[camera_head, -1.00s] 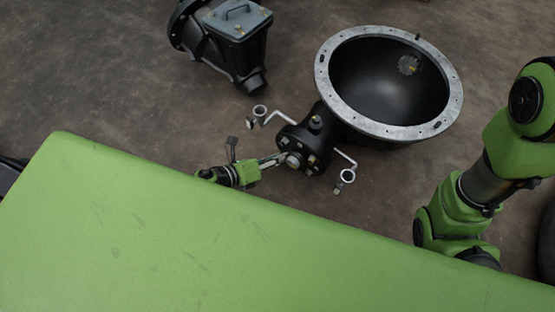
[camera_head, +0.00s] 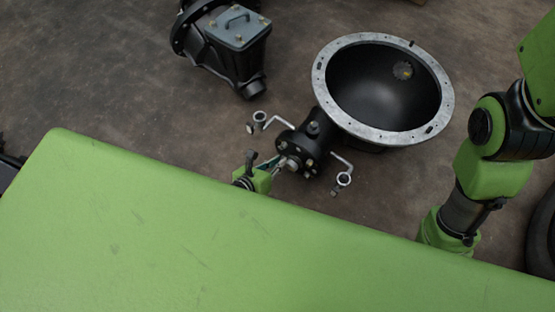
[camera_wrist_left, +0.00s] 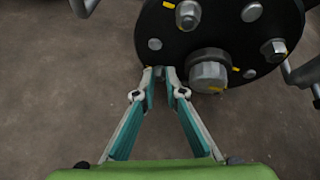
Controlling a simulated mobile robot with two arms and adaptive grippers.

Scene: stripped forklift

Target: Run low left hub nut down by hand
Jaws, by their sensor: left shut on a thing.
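The black round hub flange (camera_head: 312,148) carries several silver nuts around a large central nut (camera_wrist_left: 208,72). My left gripper (camera_wrist_left: 160,72) has its two fingers brought together at the flange's lower left edge, left of the central nut. They are shut on the low left hub nut, which the fingertips hide almost wholly. A yellow mark shows beside the tips. In the head view the left gripper (camera_head: 280,166) reaches the flange from the left. My right gripper is out of view.
A large black bowl-shaped housing with a grey drilled rim (camera_head: 320,75) adjoins the hub. Bent arms with ring ends (camera_head: 344,179) stick out on both sides. A black housing with a grey lid (camera_head: 237,28) lies at the upper left. Bare floor surrounds them.

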